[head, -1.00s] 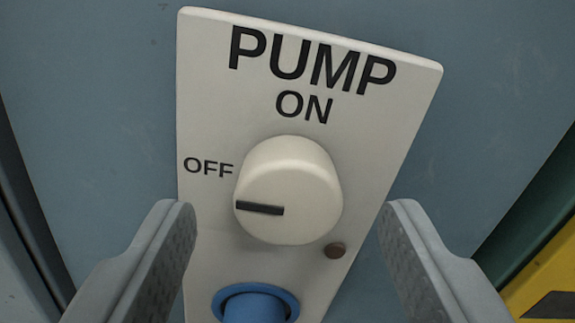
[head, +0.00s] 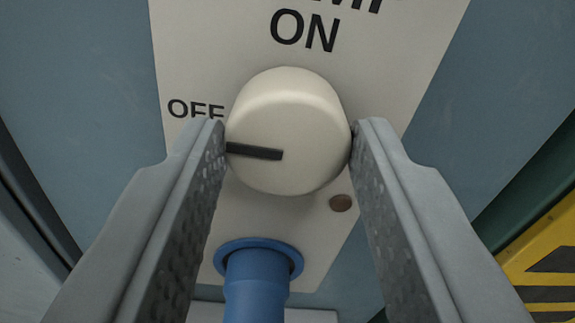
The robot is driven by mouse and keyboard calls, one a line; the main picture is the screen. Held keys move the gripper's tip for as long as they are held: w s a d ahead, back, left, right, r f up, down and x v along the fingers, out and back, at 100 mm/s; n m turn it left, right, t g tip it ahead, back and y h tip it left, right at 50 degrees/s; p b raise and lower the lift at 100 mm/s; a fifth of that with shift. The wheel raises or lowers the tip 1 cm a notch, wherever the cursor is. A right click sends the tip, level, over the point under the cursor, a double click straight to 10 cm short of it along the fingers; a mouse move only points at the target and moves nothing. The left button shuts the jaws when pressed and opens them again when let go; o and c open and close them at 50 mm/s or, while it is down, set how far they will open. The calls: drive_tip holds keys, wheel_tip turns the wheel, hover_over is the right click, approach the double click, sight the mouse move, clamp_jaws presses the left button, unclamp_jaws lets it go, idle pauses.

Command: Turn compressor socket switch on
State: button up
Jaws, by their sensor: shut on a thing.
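A round cream knob (head: 290,115) sits on a pale switch plate (head: 190,60) in the middle of the head view. Its black pointer line points left, towards the word OFF. The word ON stands above the knob, and the large label above that is cut off by the top edge. My gripper (head: 288,135) is shut on the knob, with one grey finger against its left side and one against its right side. The left fingertip partly covers the word OFF.
A blue plug (head: 256,285) sits in a blue ring on the plate below the knob, between my fingers. A blue-grey panel (head: 90,110) lies behind the plate. A yellow and black striped surface (head: 540,260) is at the lower right.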

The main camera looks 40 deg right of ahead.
drive_tip(key=m, duration=0.8)
drive_tip(key=shift+m, duration=0.3)
drive_tip(key=m, duration=0.4)
drive_tip(key=shift+s+m, duration=0.1)
drive_tip(key=shift+m, duration=0.2)
drive_tip(key=shift+d+f+m, duration=0.1)
drive_tip(key=shift+m, duration=2.1)
drive_tip(key=o, duration=1)
